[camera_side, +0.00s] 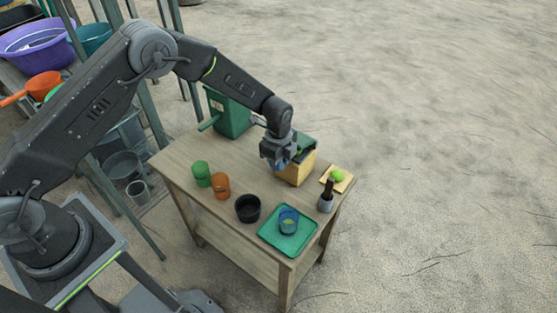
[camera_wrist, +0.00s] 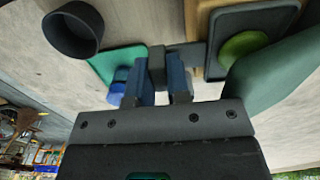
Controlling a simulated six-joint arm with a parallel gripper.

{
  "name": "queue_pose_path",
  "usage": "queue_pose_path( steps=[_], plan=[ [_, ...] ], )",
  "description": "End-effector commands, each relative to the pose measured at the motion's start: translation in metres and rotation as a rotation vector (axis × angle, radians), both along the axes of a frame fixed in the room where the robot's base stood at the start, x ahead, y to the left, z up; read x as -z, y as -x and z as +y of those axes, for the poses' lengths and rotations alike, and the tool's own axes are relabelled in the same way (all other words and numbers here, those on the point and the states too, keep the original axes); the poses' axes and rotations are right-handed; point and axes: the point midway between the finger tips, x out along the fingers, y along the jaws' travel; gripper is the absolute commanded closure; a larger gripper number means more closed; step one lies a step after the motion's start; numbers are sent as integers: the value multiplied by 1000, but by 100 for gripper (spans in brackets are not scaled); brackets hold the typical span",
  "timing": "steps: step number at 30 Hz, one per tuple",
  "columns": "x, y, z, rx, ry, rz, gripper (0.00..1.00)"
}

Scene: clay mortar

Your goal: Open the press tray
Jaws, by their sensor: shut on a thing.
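The press (camera_side: 296,170) is a yellow box with a dark green top at the table's right rear. Its dark tray (camera_wrist: 216,25) shows in the wrist view, with a green round piece (camera_wrist: 243,46) in it. My gripper (camera_side: 284,163) is at the press's left side. In the wrist view my gripper (camera_wrist: 163,78) has its two blue-grey fingers shut on a dark grey piece, which looks like the tray's handle (camera_wrist: 187,55). The fingers partly hide this grip. How far the tray stands out is hard to tell.
On the wooden table (camera_side: 182,156) stand a green cup (camera_side: 202,174), an orange cup (camera_side: 221,186), a black bowl (camera_side: 248,209), a green tray (camera_side: 272,238) with a blue cup (camera_side: 289,219), a grey mortar (camera_side: 326,202), a board with a green ball (camera_side: 338,175) and a green machine (camera_side: 230,118).

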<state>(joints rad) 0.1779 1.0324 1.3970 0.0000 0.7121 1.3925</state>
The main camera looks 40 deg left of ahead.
Motion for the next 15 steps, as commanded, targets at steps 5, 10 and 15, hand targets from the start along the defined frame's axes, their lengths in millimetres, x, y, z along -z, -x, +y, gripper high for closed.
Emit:
queue_pose_path(
  steps=[5,10,15],
  plan=[
    [0,0,0,0,0,0,100],
    [0,0,0,0,0,0,100],
    [-1,14,0,1,0,1,100]
  ],
)
